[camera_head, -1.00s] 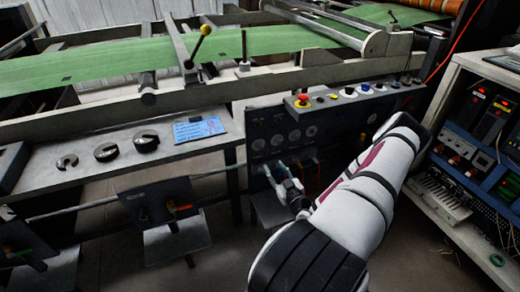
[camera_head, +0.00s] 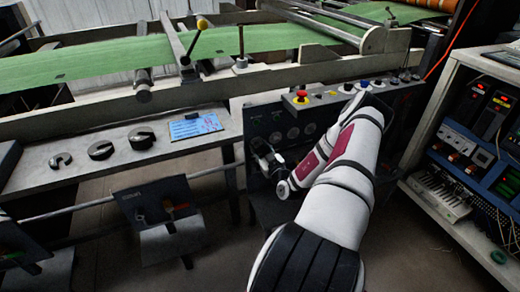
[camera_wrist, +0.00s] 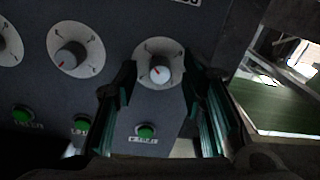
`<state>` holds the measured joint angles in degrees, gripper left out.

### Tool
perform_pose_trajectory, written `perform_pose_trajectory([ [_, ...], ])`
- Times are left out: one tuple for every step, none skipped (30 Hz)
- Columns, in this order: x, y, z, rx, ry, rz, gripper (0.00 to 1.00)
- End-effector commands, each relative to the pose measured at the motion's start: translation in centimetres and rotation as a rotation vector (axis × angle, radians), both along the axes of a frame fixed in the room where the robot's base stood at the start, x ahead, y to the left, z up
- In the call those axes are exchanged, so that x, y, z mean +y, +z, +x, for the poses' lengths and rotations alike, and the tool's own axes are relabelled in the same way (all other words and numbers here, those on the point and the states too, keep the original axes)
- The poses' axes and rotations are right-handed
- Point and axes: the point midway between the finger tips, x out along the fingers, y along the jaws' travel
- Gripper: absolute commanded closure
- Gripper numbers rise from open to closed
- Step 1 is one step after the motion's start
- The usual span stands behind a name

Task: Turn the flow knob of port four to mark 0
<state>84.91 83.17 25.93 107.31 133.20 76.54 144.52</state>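In the wrist view a grey panel carries a row of knobs on pale round dials. The rightmost knob (camera_wrist: 160,74) has a small red mark, on its left side. A second knob (camera_wrist: 70,56) is to its left, its red mark toward the lower left. I cannot read which is port four or the dial numbers. My gripper (camera_wrist: 160,88) is open, its dark green-edged fingers on either side of the rightmost dial; contact with the knob cannot be told. In the head view my gripper (camera_head: 259,148) is at the left end of the dark panel (camera_head: 285,116).
Green buttons (camera_wrist: 146,131) with labels sit below the dials. A red emergency button (camera_head: 301,97) tops the panel. The grey bench (camera_head: 60,178) with black knobs is to the left, an equipment rack (camera_head: 450,150) to the right.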

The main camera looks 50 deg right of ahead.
Motion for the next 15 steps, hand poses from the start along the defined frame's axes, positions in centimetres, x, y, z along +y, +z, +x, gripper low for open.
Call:
perform_pose_trajectory([
  [0.00, 0.01, 0.00, 0.000, 0.000, 0.000, 0.62],
  [0.00, 0.01, -0.01, 0.000, 0.000, 0.000, 0.62],
  [0.01, 0.01, -0.01, 0.000, 0.000, 0.000, 0.65],
  [0.01, 0.01, -0.01, 0.000, 0.000, 0.000, 0.72],
  [0.01, 0.01, -0.01, 0.000, 0.000, 0.000, 0.78],
  [0.01, 0.01, -0.02, 0.000, 0.000, 0.000, 0.87],
  [0.01, 0.01, -0.02, 0.000, 0.000, 0.000, 0.94],
  [0.01, 0.01, -0.02, 0.000, 0.000, 0.000, 1.00],
  [0.01, 0.01, -0.02, 0.000, 0.000, 0.000, 1.00],
  [0.02, 0.00, -0.02, 0.000, 0.000, 0.000, 1.00],
  [0.02, 0.00, -0.01, 0.000, 0.000, 0.000, 1.00],
  [0.02, 0.00, -0.02, 0.000, 0.000, -0.001, 1.00],
  [0.02, 0.00, -0.02, 0.000, 0.000, -0.001, 1.00],
  [0.03, 0.00, -0.02, 0.001, 0.000, -0.002, 1.00],
  [0.03, 0.00, -0.02, 0.002, 0.001, -0.003, 1.00],
])
